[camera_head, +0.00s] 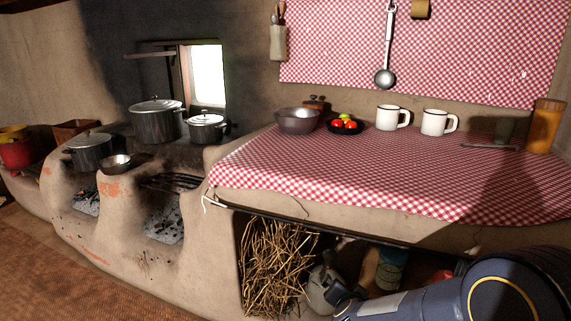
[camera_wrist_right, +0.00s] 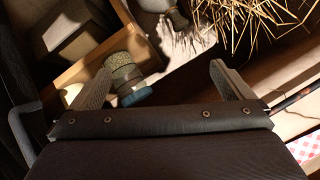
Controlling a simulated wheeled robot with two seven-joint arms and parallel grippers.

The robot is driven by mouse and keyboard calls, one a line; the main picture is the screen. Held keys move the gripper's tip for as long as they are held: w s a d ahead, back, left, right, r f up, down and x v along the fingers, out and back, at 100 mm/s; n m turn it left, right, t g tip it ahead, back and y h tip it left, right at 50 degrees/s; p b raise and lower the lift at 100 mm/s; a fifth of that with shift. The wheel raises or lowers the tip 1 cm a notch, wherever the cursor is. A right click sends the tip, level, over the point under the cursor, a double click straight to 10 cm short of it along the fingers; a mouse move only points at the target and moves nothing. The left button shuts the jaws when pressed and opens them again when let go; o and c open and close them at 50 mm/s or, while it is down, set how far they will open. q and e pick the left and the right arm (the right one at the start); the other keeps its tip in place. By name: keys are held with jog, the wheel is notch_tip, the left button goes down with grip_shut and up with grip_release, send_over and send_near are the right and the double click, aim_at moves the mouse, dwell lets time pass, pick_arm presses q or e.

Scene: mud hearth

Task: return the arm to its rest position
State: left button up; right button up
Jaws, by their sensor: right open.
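My right arm (camera_head: 430,294) enters the head view from the bottom right, low in front of the counter. Its gripper is not clearly visible there. In the right wrist view my right gripper (camera_wrist_right: 163,80) has its two fingers wide apart, with nothing between them. Beyond the fingers is the shadowed space under the counter. A banded green and blue cylinder (camera_wrist_right: 125,76) stands close to the left finger in that picture; I cannot tell whether they touch. My left gripper is in neither view.
The checked-cloth counter (camera_head: 300,170) holds a bowl (camera_head: 297,120), a dark dish of fruit and two white mugs (camera_head: 388,117). Beneath are bundled sticks (camera_head: 272,265), a grey vessel (camera_head: 323,290) and a wooden box (camera_wrist_right: 85,72). Pots (camera_head: 156,121) stand on the hearth. The front-left floor is clear.

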jog(key=s+d+r+n+g+y, duration=0.1)
jog(key=s+r+n+y, duration=0.2)
jog(key=s+r+y, duration=0.6)
jog(key=s+d+f+n+g+h, duration=0.1)
jog(key=s+d+n+g+h, duration=0.1)
jog(key=s, duration=0.9)
jog(key=s+d+f+n+g+h, duration=0.1)
jog(key=s+d+n+g, duration=0.15)
jog(key=s, duration=0.85)
notch_tip(320, 180, up, 35)
jog(key=p, duration=3.5)
jog(key=shift+r+m, duration=0.2)
jog(key=shift+m, duration=0.15)
jog(key=shift+w+d, duration=0.1)
